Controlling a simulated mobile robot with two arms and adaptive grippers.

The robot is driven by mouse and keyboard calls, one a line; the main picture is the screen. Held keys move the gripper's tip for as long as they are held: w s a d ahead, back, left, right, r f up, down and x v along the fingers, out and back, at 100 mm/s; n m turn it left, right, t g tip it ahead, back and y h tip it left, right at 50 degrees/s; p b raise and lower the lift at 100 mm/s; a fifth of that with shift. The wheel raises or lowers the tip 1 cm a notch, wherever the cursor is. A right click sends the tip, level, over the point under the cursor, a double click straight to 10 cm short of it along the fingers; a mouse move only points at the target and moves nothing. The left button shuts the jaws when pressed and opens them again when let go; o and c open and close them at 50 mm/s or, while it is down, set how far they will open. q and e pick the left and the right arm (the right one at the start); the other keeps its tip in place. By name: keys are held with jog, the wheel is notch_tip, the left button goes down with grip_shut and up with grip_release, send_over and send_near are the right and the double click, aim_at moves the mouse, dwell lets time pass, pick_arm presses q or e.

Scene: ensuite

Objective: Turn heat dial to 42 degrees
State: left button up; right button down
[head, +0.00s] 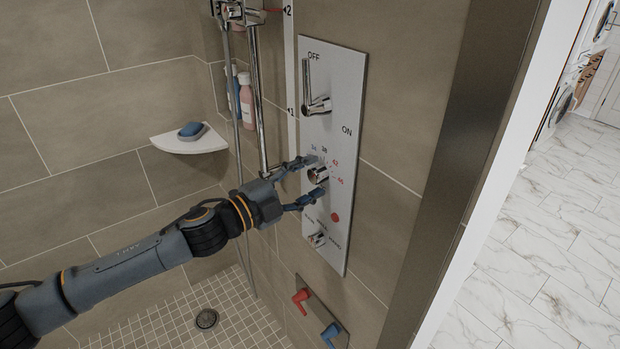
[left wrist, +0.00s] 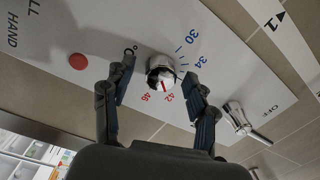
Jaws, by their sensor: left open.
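The heat dial (head: 319,174) is a round chrome knob on the white shower panel (head: 338,240), with numbers printed around it. In the left wrist view the dial (left wrist: 161,70) shows a red mark on its lower rim, close to the red 42 and 46; its exact setting is hard to tell. My left gripper (head: 313,177) is open at the dial, with one finger above and one below it. In the left wrist view the fingers (left wrist: 160,92) stand on either side of the dial, with gaps visible. The 38 is hidden there. My right gripper is not in view.
Above the dial is the OFF/ON lever (head: 317,103); below it is a small chrome selector (head: 317,238). A red valve (head: 300,298) and a blue valve (head: 330,333) sit lower. The shower rail (head: 259,100) and bottles (head: 246,100) are to the left.

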pick_arm(q)
jog(key=v, duration=1.1)
jog(key=shift+s+a, duration=0.2)
jog(key=shift+a, duration=0.05)
